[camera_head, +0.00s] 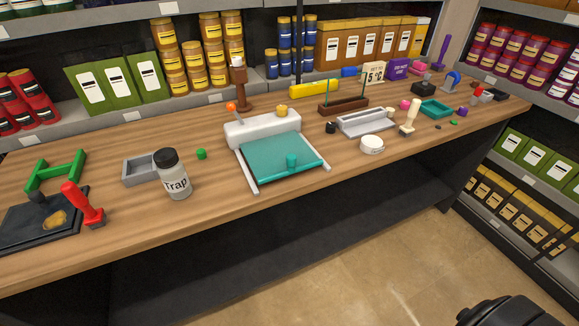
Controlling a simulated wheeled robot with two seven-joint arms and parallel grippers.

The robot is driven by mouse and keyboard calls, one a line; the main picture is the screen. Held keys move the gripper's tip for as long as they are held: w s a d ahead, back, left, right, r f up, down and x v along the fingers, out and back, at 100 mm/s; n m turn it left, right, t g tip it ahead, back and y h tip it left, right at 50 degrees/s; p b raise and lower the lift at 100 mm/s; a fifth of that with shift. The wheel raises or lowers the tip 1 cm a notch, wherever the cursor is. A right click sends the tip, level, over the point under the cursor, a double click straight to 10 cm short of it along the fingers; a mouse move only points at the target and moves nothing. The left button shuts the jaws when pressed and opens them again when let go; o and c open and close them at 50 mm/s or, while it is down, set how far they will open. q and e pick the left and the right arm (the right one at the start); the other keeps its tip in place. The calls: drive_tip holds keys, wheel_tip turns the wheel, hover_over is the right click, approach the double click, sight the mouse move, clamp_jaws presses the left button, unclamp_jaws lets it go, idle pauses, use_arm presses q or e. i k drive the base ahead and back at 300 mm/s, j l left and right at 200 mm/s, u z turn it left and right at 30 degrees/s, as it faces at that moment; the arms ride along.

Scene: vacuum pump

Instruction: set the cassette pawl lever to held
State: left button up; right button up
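No part is labelled as the cassette pawl lever, and I cannot tell for sure which one it is. A white block (262,129) stands at mid-bench with a teal sliding plate (277,160) between two pale rails in front of it. A short lever with an orange knob (231,107) stands upright at the block's left end, and a yellow knob (282,111) sits on its top right.
A Trap jar (172,177) and grey tray (140,173) stand left of the block. A red-handled tool (83,206) is at far left. A white round tin (372,145) and grey metal fixture (365,122) stand right. Stocked shelves line the back; the floor in front is open.

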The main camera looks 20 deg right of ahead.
sight(230, 107)
drive_tip(key=k+l+z, duration=0.1)
drive_tip(key=l+z, duration=0.25)
drive_tip(key=k+l+z, duration=0.1)
drive_tip(key=z, duration=0.3)
drive_tip(key=l+z, duration=0.35)
